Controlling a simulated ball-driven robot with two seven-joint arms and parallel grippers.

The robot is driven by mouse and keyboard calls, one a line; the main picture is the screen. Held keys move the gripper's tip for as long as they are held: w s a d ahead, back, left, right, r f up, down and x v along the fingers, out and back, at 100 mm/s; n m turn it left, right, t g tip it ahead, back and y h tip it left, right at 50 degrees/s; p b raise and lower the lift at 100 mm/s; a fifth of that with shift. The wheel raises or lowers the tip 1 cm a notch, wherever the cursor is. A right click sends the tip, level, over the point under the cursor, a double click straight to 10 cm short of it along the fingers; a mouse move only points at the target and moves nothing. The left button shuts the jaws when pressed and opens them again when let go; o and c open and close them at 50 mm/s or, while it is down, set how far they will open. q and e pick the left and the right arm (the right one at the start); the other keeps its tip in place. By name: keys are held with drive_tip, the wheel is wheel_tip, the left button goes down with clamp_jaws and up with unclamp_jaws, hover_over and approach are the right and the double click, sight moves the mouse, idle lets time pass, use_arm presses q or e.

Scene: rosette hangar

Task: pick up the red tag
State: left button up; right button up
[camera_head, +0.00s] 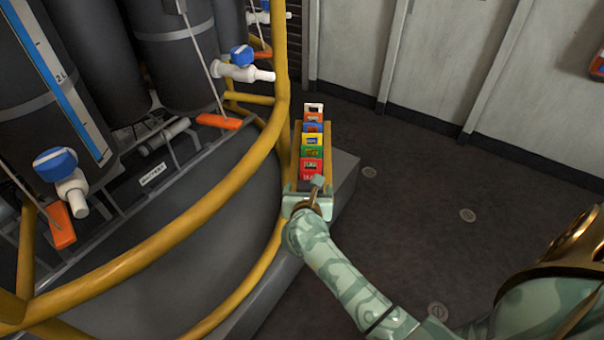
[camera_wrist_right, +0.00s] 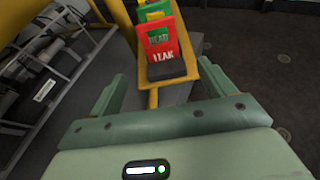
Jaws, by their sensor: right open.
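The red tag (camera_head: 311,169) stands at the near end of a row of coloured tags in a narrow yellow rack (camera_head: 296,152). In the right wrist view the red tag (camera_wrist_right: 163,51) reads "LEAK" and stands upright in a dark slot. My right gripper (camera_head: 308,190) is at the near end of the rack, just short of the red tag. In the right wrist view its two fingers (camera_wrist_right: 160,88) are spread wide with nothing between them, and the tag is beyond their tips. My left gripper is not in view.
Behind the red tag stand green (camera_head: 312,152), yellow (camera_head: 312,139), blue (camera_head: 313,127), orange and white tags, close together. A yellow rail (camera_head: 262,150) curves close along the rack's left side. Dark tanks with blue-handled valves (camera_head: 242,56) stand at left. Open floor (camera_head: 420,190) lies to the right.

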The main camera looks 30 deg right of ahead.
sight(310, 173)
drive_tip(key=b+x, duration=0.2)
drive_tip(key=x, duration=0.5)
drive_tip(key=shift+f, duration=0.15)
drive_tip(key=b+x, duration=0.1)
drive_tip(key=x, duration=0.1)
drive_tip(key=b+x, duration=0.2)
drive_tip(key=shift+w+d+f, duration=0.15)
drive_tip(key=shift+d+f, duration=0.1)
drive_tip(key=shift+f, duration=0.15)
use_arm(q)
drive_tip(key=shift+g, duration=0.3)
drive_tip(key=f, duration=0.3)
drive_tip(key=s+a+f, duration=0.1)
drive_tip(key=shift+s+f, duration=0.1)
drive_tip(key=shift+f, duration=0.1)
use_arm(e)
drive_tip(key=shift+r, duration=0.25)
drive_tip(key=c, duration=1.1)
drive_tip(key=shift+o, duration=0.2)
